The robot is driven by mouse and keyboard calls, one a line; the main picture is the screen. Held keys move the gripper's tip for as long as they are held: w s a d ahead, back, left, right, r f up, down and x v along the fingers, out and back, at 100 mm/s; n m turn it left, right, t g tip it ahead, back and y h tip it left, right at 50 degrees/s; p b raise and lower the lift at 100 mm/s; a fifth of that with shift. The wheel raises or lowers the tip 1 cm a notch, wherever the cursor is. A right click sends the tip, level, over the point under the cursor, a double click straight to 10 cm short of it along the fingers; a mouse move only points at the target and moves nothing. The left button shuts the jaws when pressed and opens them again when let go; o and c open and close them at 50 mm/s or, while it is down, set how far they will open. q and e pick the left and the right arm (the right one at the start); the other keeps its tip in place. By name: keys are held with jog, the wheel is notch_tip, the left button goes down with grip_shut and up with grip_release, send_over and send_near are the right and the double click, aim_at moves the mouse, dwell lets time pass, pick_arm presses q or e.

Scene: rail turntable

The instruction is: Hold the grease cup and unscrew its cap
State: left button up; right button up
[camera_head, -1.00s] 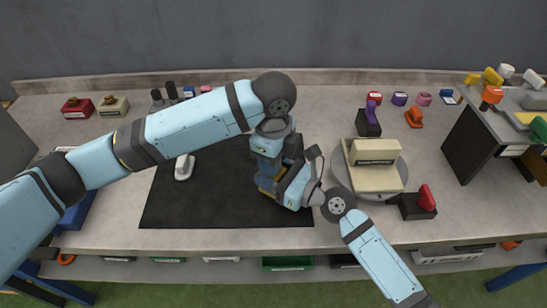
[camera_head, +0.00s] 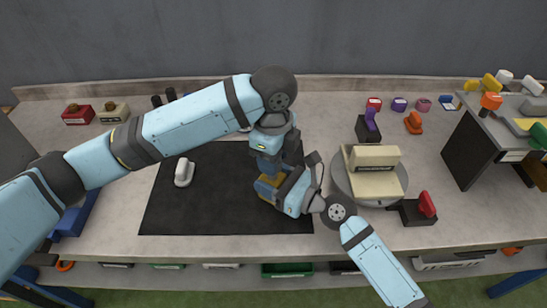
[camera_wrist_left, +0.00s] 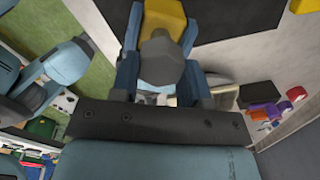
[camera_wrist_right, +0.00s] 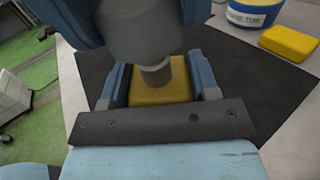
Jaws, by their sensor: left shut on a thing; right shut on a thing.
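The grease cup seems to be the yellow body (camera_wrist_right: 160,92) with a grey neck, topped by a large dark grey cap (camera_wrist_right: 138,30). My right gripper (camera_head: 268,188) is shut on the yellow body, one blue finger on each side in the right wrist view (camera_wrist_right: 160,85). My left gripper (camera_head: 272,150) comes down from above and is shut on the grey cap (camera_wrist_left: 163,60). In the left wrist view the yellow body (camera_wrist_left: 165,18) shows beyond the cap. The cup is above the black mat (camera_head: 190,215). The head view mostly hides cup and cap behind the grippers.
A turntable (camera_head: 340,185) carrying a beige block (camera_head: 378,180) stands close right of my right gripper. A white handle-shaped part (camera_head: 184,172) lies on the mat. A red-handled part (camera_head: 427,205) stands near the front edge. A dark shelf (camera_head: 470,145) is at right.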

pick_arm(q)
jog(key=shift+r, duration=0.25)
jog(key=shift+r, duration=2.4)
pick_arm(e)
jog(key=o, duration=1.4)
jog(key=v, duration=1.2)
